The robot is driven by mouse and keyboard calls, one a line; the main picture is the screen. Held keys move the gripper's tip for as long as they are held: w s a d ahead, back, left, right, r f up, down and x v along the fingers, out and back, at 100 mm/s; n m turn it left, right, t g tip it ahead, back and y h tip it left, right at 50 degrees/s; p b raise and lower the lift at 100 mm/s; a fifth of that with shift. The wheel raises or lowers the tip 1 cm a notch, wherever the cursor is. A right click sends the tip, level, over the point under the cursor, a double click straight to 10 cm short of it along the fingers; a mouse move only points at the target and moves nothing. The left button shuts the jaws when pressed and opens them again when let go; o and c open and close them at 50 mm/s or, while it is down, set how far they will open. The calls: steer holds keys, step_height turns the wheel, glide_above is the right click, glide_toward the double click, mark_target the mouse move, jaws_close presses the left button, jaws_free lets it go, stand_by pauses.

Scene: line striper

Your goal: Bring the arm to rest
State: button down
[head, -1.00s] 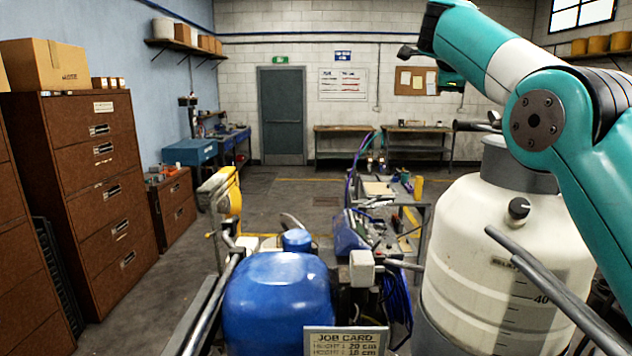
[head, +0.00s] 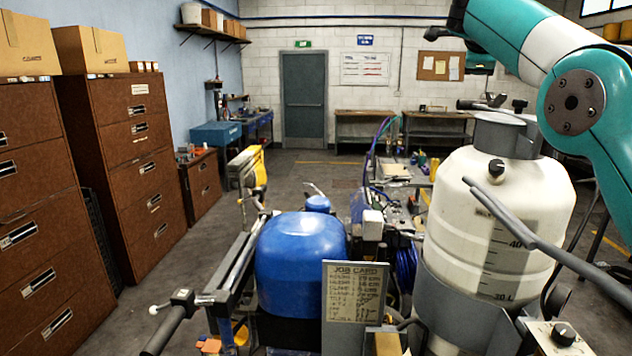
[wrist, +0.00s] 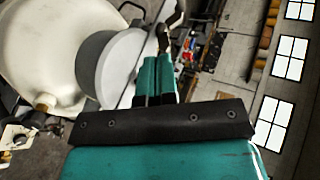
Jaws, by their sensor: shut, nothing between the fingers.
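My arm reaches in from the right of the head view, its teal elbow joint bent high and its forearm rising toward the top edge. A teal and dark end piece of the arm hangs below the forearm, over the back wall. In the wrist view my gripper (wrist: 157,72) shows as two teal fingers side by side, shut with nothing between them. A white tank (head: 490,225) stands below and left of the elbow in the head view. It also fills the upper left of the wrist view (wrist: 45,45). I cannot tell the exact gap between gripper and tank.
A blue rounded cover (head: 300,255) and a job card (head: 354,292) are in front. A grey bar (head: 540,240) crosses before the tank. Brown filing cabinets (head: 135,150) line the left. Open floor leads to a grey door (head: 303,105) and workbenches (head: 436,128).

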steer(key=s+a+f+n+g+y+b, duration=0.1)
steer(key=s+a+f+n+y+b, duration=0.1)
steer(key=s+a+f+n+b, duration=0.45)
steer(key=s+a+f+n+g+y+b, duration=0.15)
steer(key=s+f+n, duration=0.3)
steer(key=f, duration=0.45)
steer(key=s+a+f+n+g+y+b, duration=0.1)
steer(key=s+a+f+n+y+b, duration=0.1)
steer(key=s+a+f+n+b, duration=0.4)
steer(key=s+a+f+n+g+y+b, duration=0.2)
steer(key=s+f+n, duration=0.5)
steer(key=s+f, duration=0.5)
steer(key=s+a+f+n+g+y+b, duration=0.2)
steer(key=s+f+n+g, duration=0.3)
steer(key=s+f, duration=0.8)
steer(key=s+a+n+b, duration=0.1)
steer(key=s, duration=0.5)
steer(key=shift+a+n, duration=0.4)
steer(key=c, duration=1.8)
jaws_free()
steer(key=shift+w, duration=0.1)
